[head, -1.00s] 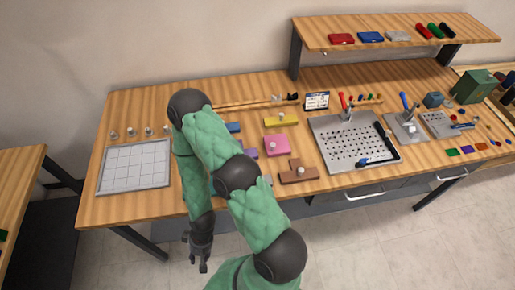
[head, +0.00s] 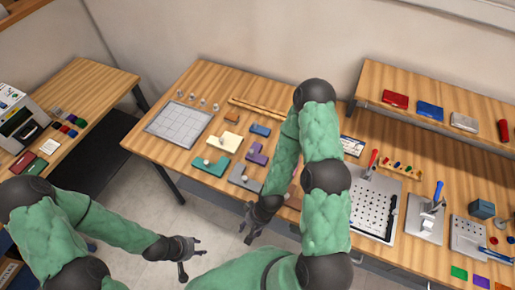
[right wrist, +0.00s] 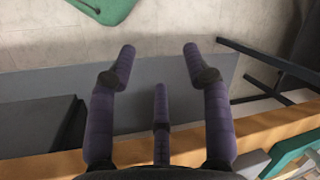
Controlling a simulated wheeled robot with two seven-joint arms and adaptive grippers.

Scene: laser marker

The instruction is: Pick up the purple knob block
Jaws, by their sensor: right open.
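The purple knob block (head: 257,154) lies on the wooden table in the head view, left of my right arm. My right gripper (head: 249,236) is in front of the table's front edge, nearer than the block and apart from it. In the right wrist view, its fingers (right wrist: 162,55) are spread and empty, and I cannot make out the purple block there. My left gripper (head: 192,258) is at the lower left, over the floor in front of the table, with its fingers spread and empty.
Teal (head: 211,166), grey (head: 244,178), cream (head: 224,142) and blue (head: 261,130) blocks lie around the purple one. A grey grid tray (head: 178,124) lies at the table's left. My right arm hides part of the table. A side table (head: 95,83) stands at left.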

